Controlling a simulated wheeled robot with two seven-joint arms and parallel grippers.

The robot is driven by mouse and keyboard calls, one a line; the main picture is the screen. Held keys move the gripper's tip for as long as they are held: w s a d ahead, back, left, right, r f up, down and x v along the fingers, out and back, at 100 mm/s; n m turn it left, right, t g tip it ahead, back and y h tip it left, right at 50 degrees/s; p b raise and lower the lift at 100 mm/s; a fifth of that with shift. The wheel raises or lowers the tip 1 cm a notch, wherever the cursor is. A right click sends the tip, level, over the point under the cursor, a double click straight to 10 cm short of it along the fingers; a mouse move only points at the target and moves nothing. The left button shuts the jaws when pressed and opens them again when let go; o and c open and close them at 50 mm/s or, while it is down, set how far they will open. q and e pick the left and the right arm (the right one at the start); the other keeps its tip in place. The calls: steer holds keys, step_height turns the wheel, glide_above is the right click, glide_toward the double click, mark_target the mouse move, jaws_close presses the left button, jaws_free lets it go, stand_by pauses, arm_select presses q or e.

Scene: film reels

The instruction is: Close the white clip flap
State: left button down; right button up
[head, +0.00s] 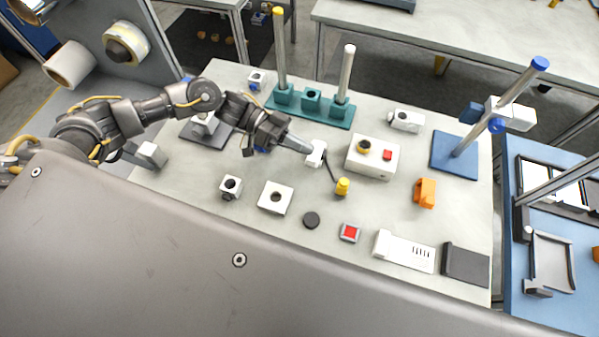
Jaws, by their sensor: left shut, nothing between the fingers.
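A small white piece (317,153), which looks like the white clip flap, stands near the middle of the table. My left gripper (303,146) reaches in from the left with its fingers shut and empty. Its fingertips are right at the left side of the white piece; I cannot tell whether they touch it. The piece is too small to show how far the flap is open. A thin dark rod (331,172) runs from near it toward a yellow-topped part (343,186). My right gripper is not in view.
A white box (372,158) with a red button stands just right of the white piece. A teal base (311,104) with two upright posts is behind. A white square block (275,197), a black disc (311,220) and a red button (349,232) lie in front.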

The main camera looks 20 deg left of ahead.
arm_select(q)
steer(key=s+d+r+b, duration=0.1)
steer(key=s+d+r, duration=0.2)
steer(key=s+r, duration=0.6)
steer(key=s, duration=0.4)
steer(key=shift+d, duration=0.4)
